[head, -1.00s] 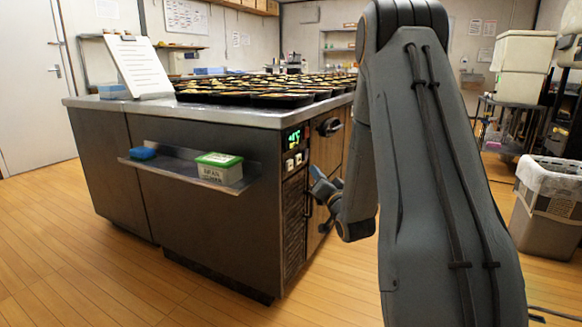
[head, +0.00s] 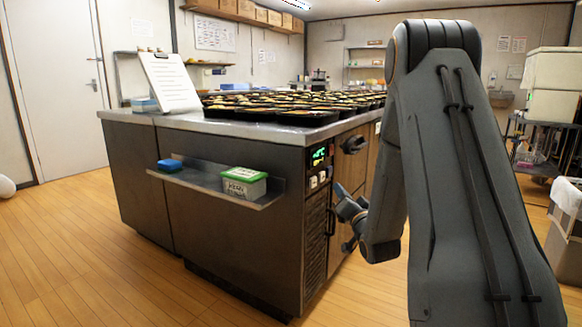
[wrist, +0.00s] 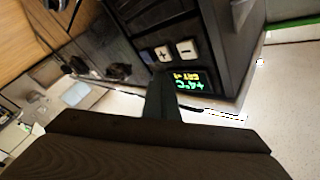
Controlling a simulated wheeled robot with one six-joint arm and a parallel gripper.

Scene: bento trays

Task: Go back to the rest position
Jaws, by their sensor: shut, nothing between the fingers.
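My gripper (head: 345,207) is in front of the right part of the counter unit's front corner in the head view, partly hidden by my arm. In the wrist view my gripper (wrist: 163,92) is shut and empty, its fingers together. Beyond it in the wrist view is the control panel with a plus and a minus button (wrist: 175,51) and a lit display (wrist: 188,82) reading about +4°C. The same display (head: 318,156) glows green in the head view. I cannot tell the exact gap between the fingertips and the panel.
The steel-topped counter unit (head: 235,220) carries many filled black bento trays (head: 308,117) and a clipboard sheet (head: 170,82). Its front shelf (head: 205,183) holds a blue item (head: 170,165) and a green-lidded box (head: 244,184). A bin (head: 566,222) stands at right.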

